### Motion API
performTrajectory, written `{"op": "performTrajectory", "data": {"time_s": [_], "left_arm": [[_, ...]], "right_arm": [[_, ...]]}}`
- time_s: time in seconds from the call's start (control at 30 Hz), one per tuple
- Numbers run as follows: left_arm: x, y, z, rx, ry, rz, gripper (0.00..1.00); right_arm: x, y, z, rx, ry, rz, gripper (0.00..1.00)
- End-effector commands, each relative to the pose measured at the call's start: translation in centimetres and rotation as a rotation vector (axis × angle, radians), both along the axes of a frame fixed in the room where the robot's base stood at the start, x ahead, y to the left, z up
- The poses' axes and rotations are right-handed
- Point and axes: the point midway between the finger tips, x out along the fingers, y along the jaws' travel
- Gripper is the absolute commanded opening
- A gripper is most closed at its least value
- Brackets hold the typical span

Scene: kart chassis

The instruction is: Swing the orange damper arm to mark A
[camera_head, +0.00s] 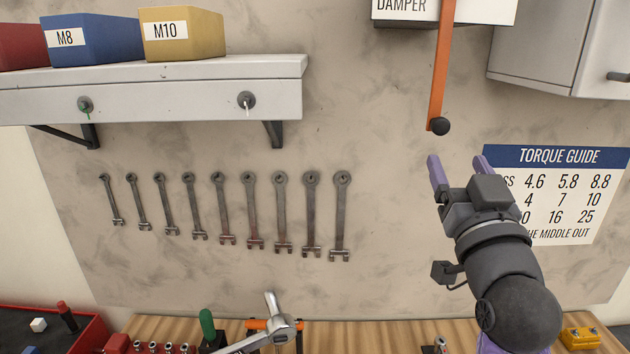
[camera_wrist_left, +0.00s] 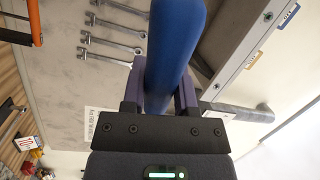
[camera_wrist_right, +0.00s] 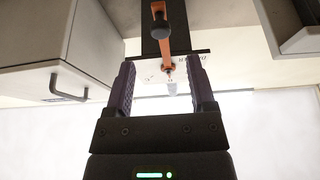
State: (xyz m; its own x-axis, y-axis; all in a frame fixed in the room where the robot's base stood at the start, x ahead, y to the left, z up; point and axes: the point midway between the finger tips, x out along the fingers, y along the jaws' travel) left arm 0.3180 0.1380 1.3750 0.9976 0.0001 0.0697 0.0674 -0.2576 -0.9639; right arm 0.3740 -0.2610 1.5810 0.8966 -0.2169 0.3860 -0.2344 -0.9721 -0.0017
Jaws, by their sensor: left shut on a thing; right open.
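The orange damper arm (camera_head: 439,65) hangs nearly straight down from the DAMPER box (camera_head: 400,10), with a black knob (camera_head: 440,126) at its lower end. The box is cut by the top edge, and I see no mark A. My right gripper (camera_head: 457,162) is open and empty just below the knob, apart from it. In the right wrist view the orange arm (camera_wrist_right: 166,45) and knob (camera_wrist_right: 159,28) show ahead, beyond the fingertips. My left gripper (camera_wrist_left: 168,85) shows only in its wrist view, shut on a thick blue handle (camera_wrist_left: 175,40).
A torque guide poster (camera_head: 555,190) is on the wall right of my right gripper. A grey cabinet (camera_head: 560,50) hangs at upper right. A shelf (camera_head: 200,100) with bins is at upper left, several wrenches (camera_head: 250,210) below it. Tools lie on the wooden bench (camera_head: 390,333).

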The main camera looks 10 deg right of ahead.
Motion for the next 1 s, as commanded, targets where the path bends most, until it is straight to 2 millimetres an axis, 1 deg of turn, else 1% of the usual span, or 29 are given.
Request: {"op": "performTrajectory", "data": {"time_s": [0.03, 0.2, 0.3, 0.4, 0.5, 0.6, 0.87, 0.9, 0.97, 1.0], "left_arm": [[0.0, 0.0, 0.8, -0.002, -0.002, -0.001, 0.0], [0.0, 0.0, 2.4, -0.002, -0.003, 0.0, 0.0], [0.0, 0.0, 3.1, -0.001, -0.003, 0.0, 0.0], [0.0, 0.0, 3.5, -0.001, -0.003, 0.0, 0.0], [0.0, 0.0, 3.8, -0.001, -0.003, 0.0, 0.0], [0.0, 0.0, 3.9, -0.001, -0.003, 0.0, 0.0], [0.0, 0.0, 3.8, -0.002, -0.003, 0.0, 0.0], [0.0, 0.0, 3.8, -0.002, -0.003, 0.0, 0.0], [0.0, 0.0, 3.8, -0.002, -0.003, 0.0, 0.0], [0.0, 0.0, 3.8, -0.002, -0.003, 0.0, 0.0]], "right_arm": [[1.0, -0.2, 0.8, 0.0, 0.002, 0.0, 0.71], [4.9, -1.1, 2.6, 0.0, 0.003, 0.002, 0.71], [6.8, -1.6, 3.3, 0.0, 0.004, 0.001, 0.71], [8.1, -1.9, 3.8, -0.001, 0.003, 0.001, 0.71], [9.0, -2.1, 4.0, -0.002, 0.004, 0.001, 0.71], [9.5, -2.2, 4.1, -0.001, 0.005, 0.001, 0.71], [9.6, -2.2, 4.0, -0.001, 0.005, 0.001, 0.71], [9.6, -2.2, 4.0, -0.001, 0.005, 0.001, 0.62], [9.6, -2.2, 4.0, -0.001, 0.005, 0.001, 0.5], [9.6, -2.2, 4.0, -0.001, 0.005, 0.001, 0.41]]}}
